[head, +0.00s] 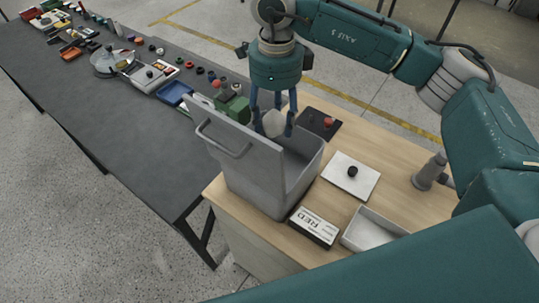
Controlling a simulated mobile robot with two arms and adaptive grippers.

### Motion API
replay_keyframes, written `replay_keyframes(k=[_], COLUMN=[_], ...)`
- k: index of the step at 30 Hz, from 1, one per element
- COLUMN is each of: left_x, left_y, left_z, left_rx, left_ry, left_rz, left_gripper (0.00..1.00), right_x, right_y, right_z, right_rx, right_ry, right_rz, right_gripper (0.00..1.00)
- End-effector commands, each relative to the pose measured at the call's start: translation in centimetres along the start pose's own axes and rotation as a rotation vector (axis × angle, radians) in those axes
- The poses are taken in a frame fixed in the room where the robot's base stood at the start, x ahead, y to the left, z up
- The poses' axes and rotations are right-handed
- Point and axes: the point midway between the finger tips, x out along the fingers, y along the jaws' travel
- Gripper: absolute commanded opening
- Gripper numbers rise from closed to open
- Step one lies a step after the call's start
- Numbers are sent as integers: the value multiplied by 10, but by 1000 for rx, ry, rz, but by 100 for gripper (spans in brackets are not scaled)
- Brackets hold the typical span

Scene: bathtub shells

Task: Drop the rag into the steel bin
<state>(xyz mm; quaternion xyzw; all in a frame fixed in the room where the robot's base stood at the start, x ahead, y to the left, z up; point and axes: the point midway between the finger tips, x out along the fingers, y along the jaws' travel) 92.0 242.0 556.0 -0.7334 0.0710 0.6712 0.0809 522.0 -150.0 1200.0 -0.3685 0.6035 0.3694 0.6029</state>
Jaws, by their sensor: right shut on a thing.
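A grey steel bin (306,178) stands on the wooden table, with its handled lid (243,155) raised on the left side. My right gripper (273,122) points down over the bin's opening. Its blue fingers are shut on a crumpled whitish rag (272,124), which hangs at about the height of the raised lid's top edge. The lid hides part of the bin's opening and inside. My left gripper is not in view.
A long dark bench (110,118) with several small parts stands left.

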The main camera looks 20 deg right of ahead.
Motion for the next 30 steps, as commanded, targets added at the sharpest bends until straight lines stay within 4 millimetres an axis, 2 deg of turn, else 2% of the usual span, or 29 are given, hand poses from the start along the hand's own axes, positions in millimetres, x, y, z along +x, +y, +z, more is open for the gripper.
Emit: replay_keyframes(k=[3, 8, 11, 15, 19, 24, 25, 28, 30], left_x=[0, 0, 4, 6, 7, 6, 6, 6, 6], left_y=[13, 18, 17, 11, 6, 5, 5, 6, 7], left_z=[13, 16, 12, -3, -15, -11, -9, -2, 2], left_rx=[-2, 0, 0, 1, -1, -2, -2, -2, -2], left_ry=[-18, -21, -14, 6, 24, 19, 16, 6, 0], left_rz=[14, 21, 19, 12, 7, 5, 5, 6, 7], left_gripper=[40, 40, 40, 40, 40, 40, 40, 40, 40], right_x=[9, 27, 41, 53, 56, 56, 56, 56, 56], right_y=[0, 1, 1, 0, 0, 0, 0, 0, 0], right_z=[0, 0, -1, 0, 0, 0, 0, 0, 0], right_rx=[0, 0, 0, 0, 0, 0, 0, 0, 0], right_ry=[1, 1, 2, 1, 1, 0, 0, 0, 0], right_rz=[1, 2, 2, 1, 0, 0, 0, 0, 0], right_gripper=[26, 26, 26, 26, 26, 26, 53, 73, 73])
